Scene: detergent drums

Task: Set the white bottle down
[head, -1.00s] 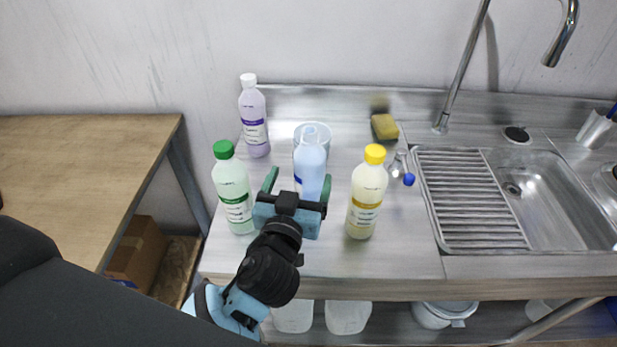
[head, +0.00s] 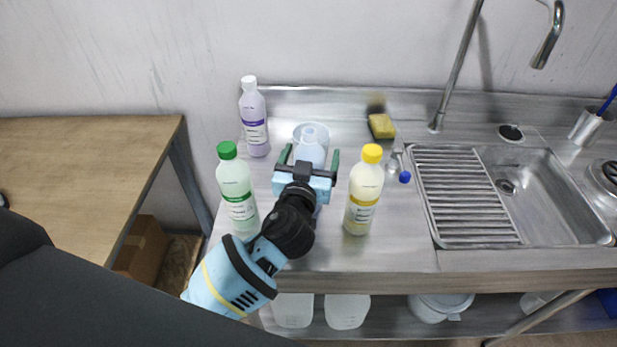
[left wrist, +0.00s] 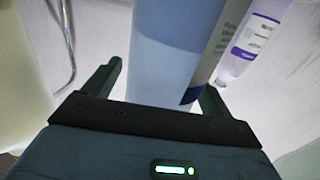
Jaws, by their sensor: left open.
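The white bottle (head: 310,149), pale bluish in this light, stands upright between the green and yellow-capped bottles in the head view. My left gripper (head: 310,158) is open, with one finger on each side of it. In the left wrist view the bottle (left wrist: 172,50) fills the middle between the spread fingers (left wrist: 160,88), with its dark-edged label at the right. The gripper and arm hide the bottle's lower part and base in the head view, so its contact with the counter cannot be seen. My right gripper is not in view.
A green-capped bottle (head: 237,190) is close left, a yellow-capped bottle (head: 363,193) close right. A sponge (head: 381,126) and the sink (head: 530,205) lie right.

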